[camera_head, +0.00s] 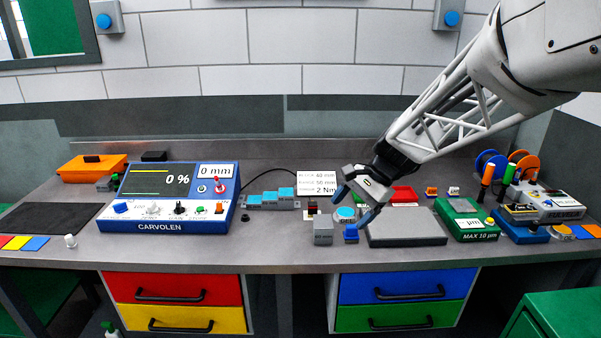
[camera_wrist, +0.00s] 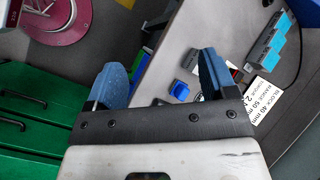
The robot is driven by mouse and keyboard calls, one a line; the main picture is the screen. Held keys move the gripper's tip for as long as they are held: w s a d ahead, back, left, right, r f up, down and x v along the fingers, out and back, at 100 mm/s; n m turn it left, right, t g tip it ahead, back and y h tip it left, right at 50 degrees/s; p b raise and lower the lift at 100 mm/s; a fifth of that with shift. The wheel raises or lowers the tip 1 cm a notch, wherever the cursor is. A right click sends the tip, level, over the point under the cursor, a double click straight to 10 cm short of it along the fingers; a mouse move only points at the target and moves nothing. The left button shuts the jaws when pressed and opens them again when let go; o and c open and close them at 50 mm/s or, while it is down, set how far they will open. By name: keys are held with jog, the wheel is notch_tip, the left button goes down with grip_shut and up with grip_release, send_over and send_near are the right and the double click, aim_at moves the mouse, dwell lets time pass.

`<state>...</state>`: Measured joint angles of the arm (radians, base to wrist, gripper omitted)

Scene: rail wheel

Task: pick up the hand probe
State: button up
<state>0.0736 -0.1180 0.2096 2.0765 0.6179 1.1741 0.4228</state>
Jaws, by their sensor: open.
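My gripper (camera_head: 354,204) is open and empty above the front middle of the bench. Its two blue fingers also show wide apart in the wrist view (camera_wrist: 161,70). A small blue piece (camera_head: 351,234) stands on the bench just below the fingers, near the front edge. It shows between the fingers, nearer the right one, in the wrist view (camera_wrist: 179,91). I cannot tell for sure whether it is the hand probe. The blue test unit (camera_head: 178,197) with a screen stands at the left, with a black cable running from behind it.
A grey block (camera_head: 323,230) stands close left of the blue piece, and a teal-topped button (camera_head: 346,213) is just behind. A grey plate (camera_head: 407,227) lies to the right, then a green gauge box (camera_head: 466,221). A blue stepped block (camera_head: 271,199) and a white card (camera_head: 316,182) are behind.

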jog(key=w+f+m+y, duration=0.3)
jog(key=w+f+m, duration=0.15)
jog(key=w, duration=0.85)
jog(key=m+y, duration=0.4)
send_near(313, 202)
jog(key=shift+s+a+f+t, duration=0.2)
jog(key=shift+a+f+t, duration=0.2)
jog(key=shift+a+f, duration=0.45)
jog(key=shift+a+r, duration=0.15)
jog(key=shift+x, duration=1.25)
jog(key=shift+x, duration=2.6)
jog(key=c, duration=1)
